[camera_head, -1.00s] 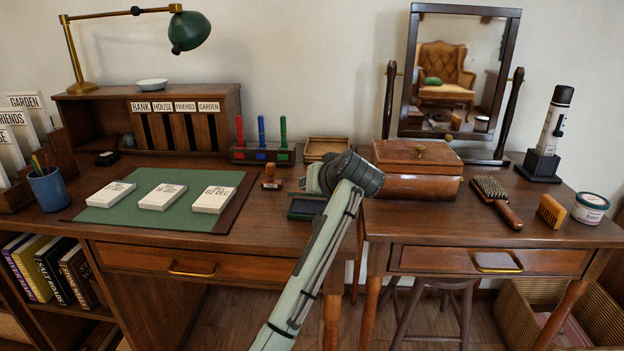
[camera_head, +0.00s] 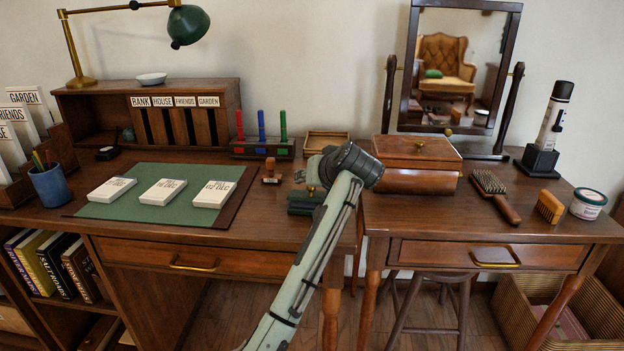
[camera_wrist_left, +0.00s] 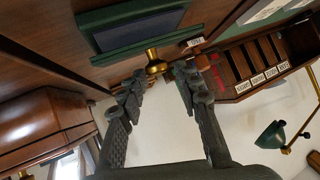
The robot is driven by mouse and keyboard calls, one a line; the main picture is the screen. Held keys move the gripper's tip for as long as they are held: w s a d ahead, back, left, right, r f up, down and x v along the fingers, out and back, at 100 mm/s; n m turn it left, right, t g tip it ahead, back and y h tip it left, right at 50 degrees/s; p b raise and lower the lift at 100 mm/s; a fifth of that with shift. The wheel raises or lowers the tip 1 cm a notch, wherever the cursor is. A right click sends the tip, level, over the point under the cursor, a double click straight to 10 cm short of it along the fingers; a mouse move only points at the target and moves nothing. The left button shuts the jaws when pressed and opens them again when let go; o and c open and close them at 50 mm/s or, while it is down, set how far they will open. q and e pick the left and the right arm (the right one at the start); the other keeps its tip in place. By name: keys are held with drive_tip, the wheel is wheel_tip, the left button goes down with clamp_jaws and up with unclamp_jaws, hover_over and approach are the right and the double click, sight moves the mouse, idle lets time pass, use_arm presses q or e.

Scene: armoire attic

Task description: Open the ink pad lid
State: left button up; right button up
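The ink pad (camera_head: 303,209) is a small dark green box near the right front of the left desk. A brass knob (camera_head: 311,190) shows at its top beside my gripper. In the left wrist view the ink pad (camera_wrist_left: 137,30) shows a dark blue face inside a green rim, with the knob (camera_wrist_left: 154,62) standing out from it. How far the lid is raised, I cannot tell. My left gripper (camera_wrist_left: 157,80) is open, its two fingers apart and empty, with the knob just beyond the fingertips. My right gripper is out of view.
A wooden stamp (camera_head: 271,172) stands left of the pad. A wooden box (camera_head: 417,165) with a brass knob sits on the right table, close to my wrist. A green mat (camera_head: 140,205) with cards lies left.

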use_arm(q)
drive_tip(key=v, duration=1.2)
idle(0.3)
